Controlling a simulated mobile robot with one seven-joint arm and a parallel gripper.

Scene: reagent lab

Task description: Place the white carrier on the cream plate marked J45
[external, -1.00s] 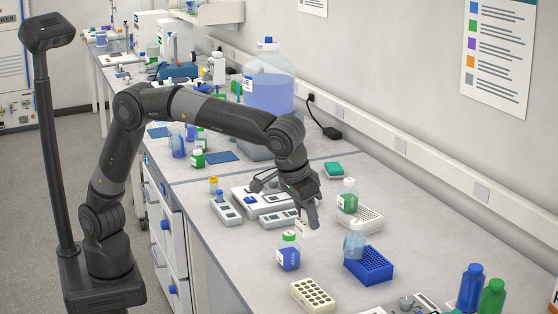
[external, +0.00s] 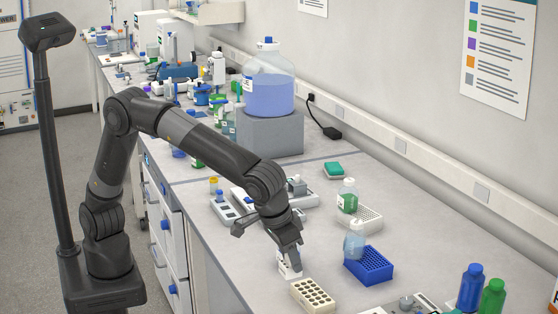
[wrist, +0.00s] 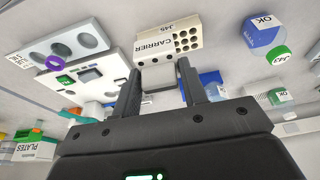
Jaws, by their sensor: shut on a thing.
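My gripper (external: 288,251) is shut on the white carrier (external: 290,269), which hangs below the fingers close behind the cream plate (external: 314,296) in the external view. In the wrist view, my gripper (wrist: 158,76) has a finger on each side of the carrier (wrist: 156,73). The cream plate marked J45 (wrist: 187,34) with its round holes shows just beyond it, and the word CARRIER reads there too. The carrier's underside and its exact height above the bench are hidden.
A blue rack (external: 369,268) with a pale bottle (external: 354,242) stands right of the plate. A green-liquid bottle (external: 347,196) and white rack lie behind. In the wrist view a green-capped blue bottle (wrist: 264,30) is at right. Bench front left is clear.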

